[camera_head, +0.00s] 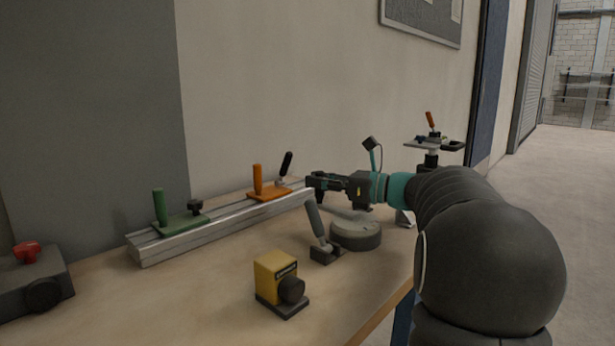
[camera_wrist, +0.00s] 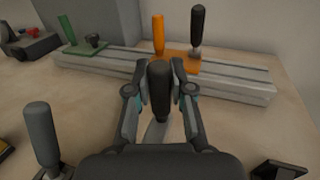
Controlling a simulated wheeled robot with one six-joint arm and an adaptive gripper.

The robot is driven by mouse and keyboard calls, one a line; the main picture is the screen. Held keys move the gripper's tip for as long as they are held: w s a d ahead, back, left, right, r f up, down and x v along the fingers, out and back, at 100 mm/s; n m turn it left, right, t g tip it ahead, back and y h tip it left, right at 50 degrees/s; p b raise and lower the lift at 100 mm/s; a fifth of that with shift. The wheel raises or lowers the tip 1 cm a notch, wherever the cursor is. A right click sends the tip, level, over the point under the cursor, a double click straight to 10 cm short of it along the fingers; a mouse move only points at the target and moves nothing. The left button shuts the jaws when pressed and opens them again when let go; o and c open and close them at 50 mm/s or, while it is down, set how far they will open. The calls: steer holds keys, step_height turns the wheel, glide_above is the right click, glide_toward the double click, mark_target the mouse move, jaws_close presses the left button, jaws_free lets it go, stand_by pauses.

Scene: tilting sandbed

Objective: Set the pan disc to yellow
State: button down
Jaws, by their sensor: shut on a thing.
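The pan disc appears to be the round grey disc (camera_head: 356,235) with a pale top on the bench, below my gripper in the head view. No yellow mark on it can be made out. My gripper (camera_head: 315,186) reaches left above the disc. In the wrist view my gripper (camera_wrist: 159,78) is shut on an upright black handle (camera_wrist: 160,92), which sits between the two fingers. The handle's foot and its link to the disc are hidden. A grey lever handle (camera_head: 316,217) leans beside the disc; it also shows at left in the wrist view (camera_wrist: 42,135).
A pale rail (camera_head: 210,228) behind carries a green clamp (camera_head: 178,222) and an orange clamp (camera_head: 268,190) with upright handles. A yellow box (camera_head: 276,276) with a black knob stands in front. A dark box with a red knob (camera_head: 27,253) stands far left.

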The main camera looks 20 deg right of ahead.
steer(key=shift+d, duration=0.1)
steer(key=c, duration=1)
jaws_free()
glide_above(373, 216)
steer(key=shift+w, duration=0.1)
